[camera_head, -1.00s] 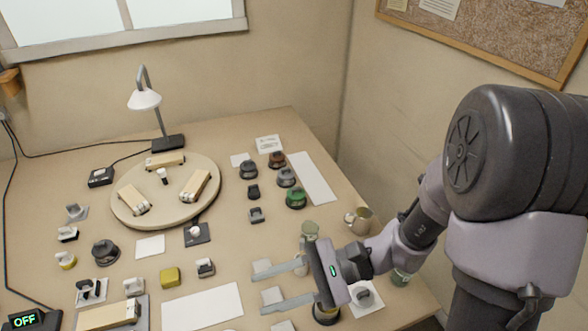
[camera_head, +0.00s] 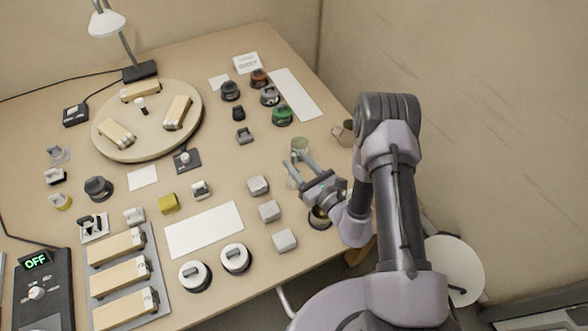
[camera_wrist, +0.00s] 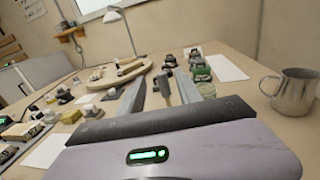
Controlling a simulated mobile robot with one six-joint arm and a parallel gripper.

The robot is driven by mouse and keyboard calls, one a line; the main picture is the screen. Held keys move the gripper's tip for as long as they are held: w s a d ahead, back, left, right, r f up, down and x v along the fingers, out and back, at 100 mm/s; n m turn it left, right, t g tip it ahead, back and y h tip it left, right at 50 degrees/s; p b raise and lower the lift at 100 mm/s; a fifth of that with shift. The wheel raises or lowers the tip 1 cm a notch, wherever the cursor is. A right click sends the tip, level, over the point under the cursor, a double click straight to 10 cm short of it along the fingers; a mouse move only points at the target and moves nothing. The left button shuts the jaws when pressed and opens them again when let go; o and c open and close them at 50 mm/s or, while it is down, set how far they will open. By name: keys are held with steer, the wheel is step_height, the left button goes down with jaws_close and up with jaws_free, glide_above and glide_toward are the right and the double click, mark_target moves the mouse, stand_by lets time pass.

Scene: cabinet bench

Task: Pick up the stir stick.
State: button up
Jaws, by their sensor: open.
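My gripper (camera_head: 295,158) is open at the right side of the bench, its two fingers pointing toward the back left. Its fingers also show in the wrist view (camera_wrist: 159,76). A slim grey upright piece (camera_wrist: 164,88) shows between the fingers there; it may be the stir stick, but I cannot tell for sure. No stick can be made out clearly in the head view.
A metal jug (camera_wrist: 293,92) stands to the right, near the bench edge. Several dark and green knobs (camera_head: 282,115) lie behind the jar. Grey blocks (camera_head: 269,210) sit in front of the gripper. A round turntable (camera_head: 190,118) with wooden blocks is at the left.

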steer(key=b+x, duration=0.1)
steer(key=x, duration=0.4)
steer(key=shift+w+f, duration=0.15)
steer(key=shift+w, duration=0.3)
jaws_close()
